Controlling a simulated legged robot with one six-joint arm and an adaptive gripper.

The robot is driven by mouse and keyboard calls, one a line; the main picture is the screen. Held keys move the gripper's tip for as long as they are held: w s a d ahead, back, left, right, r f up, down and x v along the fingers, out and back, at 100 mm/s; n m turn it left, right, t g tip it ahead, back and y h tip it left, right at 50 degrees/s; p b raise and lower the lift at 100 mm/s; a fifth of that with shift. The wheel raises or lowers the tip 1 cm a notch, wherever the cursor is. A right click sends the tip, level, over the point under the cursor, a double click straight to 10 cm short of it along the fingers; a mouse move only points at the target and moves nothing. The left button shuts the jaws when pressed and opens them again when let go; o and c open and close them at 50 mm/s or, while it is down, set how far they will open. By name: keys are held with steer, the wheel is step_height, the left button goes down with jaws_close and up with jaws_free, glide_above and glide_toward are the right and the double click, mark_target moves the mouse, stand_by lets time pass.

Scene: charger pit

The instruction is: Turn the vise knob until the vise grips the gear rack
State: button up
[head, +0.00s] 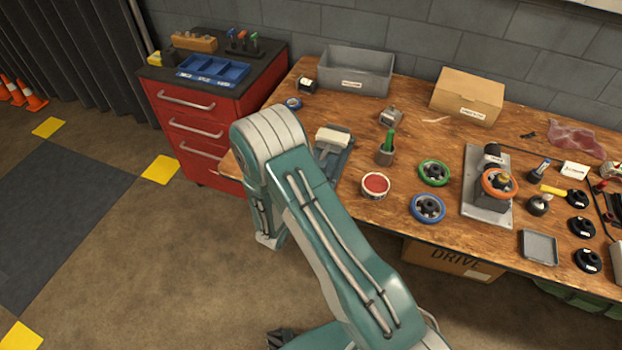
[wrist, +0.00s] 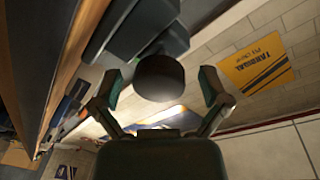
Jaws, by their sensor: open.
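What looks like the vise (head: 335,163) is a grey-green block at the bench's front left edge in the head view, partly behind my arm. A pale bar (head: 333,139) lies on it; I cannot tell if it is the gear rack or if it is gripped. In the wrist view a dark round knob (wrist: 160,76) stands out from a dark body (wrist: 128,30), likely the vise. My gripper (wrist: 158,88) is open, one finger on either side of the knob; I see no clear contact. My arm hides the knob and gripper in the head view.
The wooden bench (head: 330,110) holds a red-topped tin (head: 375,185), a green-handled tool in a cup (head: 386,150), handwheels and a grey bin (head: 355,72). A red drawer cabinet (head: 195,125) stands left. The floor at front left is clear.

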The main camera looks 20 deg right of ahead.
steer(key=c, duration=1.2)
steer(key=shift+o, duration=0.2)
steer(key=shift+m, duration=0.4)
